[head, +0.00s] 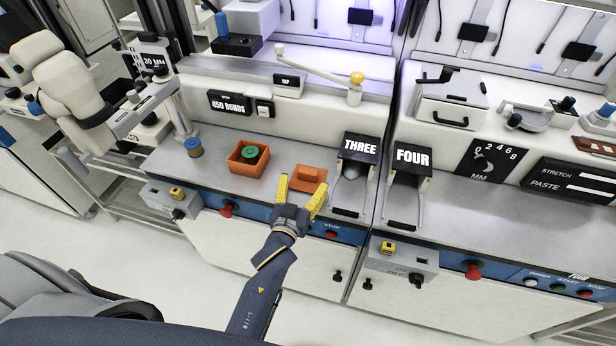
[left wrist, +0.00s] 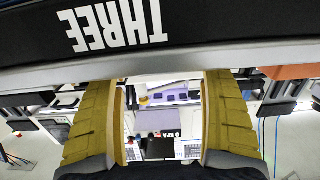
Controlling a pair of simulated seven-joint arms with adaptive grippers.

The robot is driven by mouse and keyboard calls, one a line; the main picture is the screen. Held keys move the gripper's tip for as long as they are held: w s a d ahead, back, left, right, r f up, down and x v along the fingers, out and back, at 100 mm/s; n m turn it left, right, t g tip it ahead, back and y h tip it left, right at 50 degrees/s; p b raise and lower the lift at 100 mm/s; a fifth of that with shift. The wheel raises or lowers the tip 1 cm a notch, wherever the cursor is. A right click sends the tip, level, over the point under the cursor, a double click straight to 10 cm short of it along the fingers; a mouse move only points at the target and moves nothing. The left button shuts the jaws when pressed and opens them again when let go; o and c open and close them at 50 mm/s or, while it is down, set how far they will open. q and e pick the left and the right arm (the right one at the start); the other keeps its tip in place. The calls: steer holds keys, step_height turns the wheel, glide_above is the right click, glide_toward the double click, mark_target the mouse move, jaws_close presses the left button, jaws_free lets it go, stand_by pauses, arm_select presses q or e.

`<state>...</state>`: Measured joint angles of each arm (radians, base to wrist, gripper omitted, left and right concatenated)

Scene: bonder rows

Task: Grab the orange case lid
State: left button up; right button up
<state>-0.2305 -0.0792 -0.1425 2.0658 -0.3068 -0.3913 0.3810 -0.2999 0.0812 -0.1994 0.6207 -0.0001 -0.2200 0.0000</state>
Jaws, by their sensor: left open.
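The orange case lid (head: 309,175) is a flat orange piece with a raised handle, lying on the grey worktop near its front edge. The open orange case (head: 236,166) stands to its left with a round green thing (head: 250,153) in it. My left gripper (head: 302,189) is open, its yellow fingers in front of the lid and overlapping its sides in the head view. In the left wrist view the open fingers (left wrist: 162,85) have no orange between them. An orange surface (left wrist: 292,72) shows beyond the right-hand finger; I cannot tell if it is lid or case. My right gripper is out of view.
Chutes with black signs THREE (head: 360,148) and FOUR (head: 412,157) stand right of the lid. A blue-topped spool (head: 194,148) stands to the left. A red knob (head: 228,209) sits on the front panel. Worktop between case and lid is narrow but clear.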

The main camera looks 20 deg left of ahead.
mark_target(307, 176)
arm_select(q)
steer(key=shift+w+a+f, duration=0.1)
steer(key=shift+w, duration=1.2)
steer(key=shift+w+a+f, duration=0.1)
steer(key=shift+w, duration=1.2)
steer(key=shift+c, duration=0.4)
steer(key=c, duration=1.3)
steer(key=shift+o, duration=0.2)
steer(key=shift+r, duration=0.1)
